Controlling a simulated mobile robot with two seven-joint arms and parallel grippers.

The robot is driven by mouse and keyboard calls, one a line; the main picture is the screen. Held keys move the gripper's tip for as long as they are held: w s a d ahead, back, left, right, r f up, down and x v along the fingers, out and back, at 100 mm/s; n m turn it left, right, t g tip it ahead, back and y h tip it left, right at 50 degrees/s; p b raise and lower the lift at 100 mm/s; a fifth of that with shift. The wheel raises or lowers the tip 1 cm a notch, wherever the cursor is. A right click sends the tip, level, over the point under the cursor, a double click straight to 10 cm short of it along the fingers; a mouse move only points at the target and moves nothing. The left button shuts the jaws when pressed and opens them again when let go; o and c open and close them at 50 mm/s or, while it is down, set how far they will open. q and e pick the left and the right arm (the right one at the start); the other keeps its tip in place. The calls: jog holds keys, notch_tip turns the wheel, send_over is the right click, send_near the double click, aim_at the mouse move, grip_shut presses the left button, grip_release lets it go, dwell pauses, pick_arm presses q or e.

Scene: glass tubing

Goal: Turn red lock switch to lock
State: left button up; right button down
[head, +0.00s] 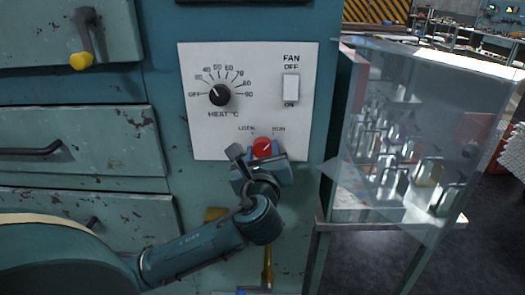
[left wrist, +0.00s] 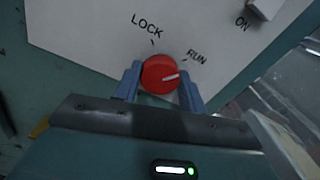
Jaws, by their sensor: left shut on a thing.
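The red lock switch (head: 262,147) is a round red knob at the bottom of the white control panel (head: 205,135), below the LOCK and RUN labels. It also shows in the left wrist view (left wrist: 159,73), where its white pointer line points toward the RUN mark. My left gripper (head: 262,156) is at the knob from below. In the left wrist view its blue fingers (left wrist: 159,84) stand on either side of the knob, shut on it. My right gripper is not in view.
Above the knob are a black heat dial (head: 219,95) and a white fan switch (head: 291,88). A clear glass-walled case (head: 385,150) stands close on the right. Worn teal drawers (head: 75,140) with handles are on the left.

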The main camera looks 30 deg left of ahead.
pick_arm(q)
jog(key=n+p, duration=0.1)
jog(key=n, duration=0.2)
jog(key=shift+f+n, duration=0.1)
jog(key=shift+n, duration=0.9)
jog(key=n, duration=0.3)
jog(key=shift+n, duration=0.3)
jog(key=n, duration=0.5)
jog(key=shift+n, duration=1.6)
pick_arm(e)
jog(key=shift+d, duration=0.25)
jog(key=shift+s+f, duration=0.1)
pick_arm(q)
jog(key=o, duration=1)
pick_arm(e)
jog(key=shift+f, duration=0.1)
